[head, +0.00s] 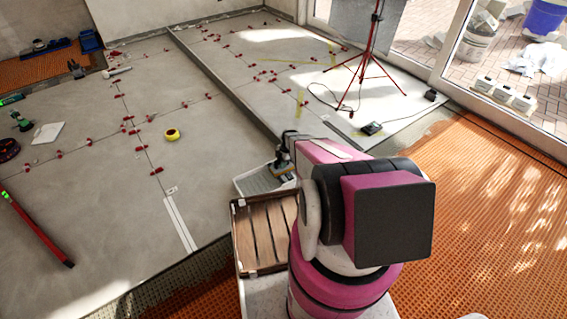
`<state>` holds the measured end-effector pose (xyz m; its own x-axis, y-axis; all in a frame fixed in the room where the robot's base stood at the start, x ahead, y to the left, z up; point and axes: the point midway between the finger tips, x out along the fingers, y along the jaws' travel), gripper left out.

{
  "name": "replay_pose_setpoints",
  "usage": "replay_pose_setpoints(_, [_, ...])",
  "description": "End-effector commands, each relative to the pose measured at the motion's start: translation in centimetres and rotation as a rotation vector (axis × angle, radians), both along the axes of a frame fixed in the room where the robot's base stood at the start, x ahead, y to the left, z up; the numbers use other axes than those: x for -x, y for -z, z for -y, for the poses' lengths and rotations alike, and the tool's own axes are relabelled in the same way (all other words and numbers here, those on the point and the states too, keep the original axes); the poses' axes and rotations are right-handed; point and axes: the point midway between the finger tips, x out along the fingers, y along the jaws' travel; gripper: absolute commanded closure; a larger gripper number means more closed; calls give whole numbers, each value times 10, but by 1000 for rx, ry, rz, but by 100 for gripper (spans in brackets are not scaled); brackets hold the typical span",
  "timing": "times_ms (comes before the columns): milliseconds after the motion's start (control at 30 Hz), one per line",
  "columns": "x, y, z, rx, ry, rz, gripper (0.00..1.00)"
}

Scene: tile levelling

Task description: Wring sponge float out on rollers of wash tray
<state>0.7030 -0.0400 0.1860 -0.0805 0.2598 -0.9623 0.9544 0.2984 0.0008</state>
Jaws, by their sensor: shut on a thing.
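The wash tray (249,186) is a pale, shallow tray just left of my arm, beyond a wooden slatted crate. My gripper (282,160) points down over the right part of the tray and is shut on what looks like the sponge float (283,173). The float is small, partly covered by my gripper and arm. I cannot tell whether it touches the tray's rollers or hangs above them; the rollers do not show clearly.
The wooden crate (262,236) stands close in front of the tray. Grey tiles with red clips spread to the left. A red tripod (372,62) stands at the back. A yellow tape roll (172,134) and a red level (38,228) lie on the tiles. Orange matting (500,210) covers the right.

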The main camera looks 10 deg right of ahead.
Motion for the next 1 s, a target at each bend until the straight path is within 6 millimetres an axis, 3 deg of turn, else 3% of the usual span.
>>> replay_pose_setpoints(1000, [10,0,-31,2,0,0,100])
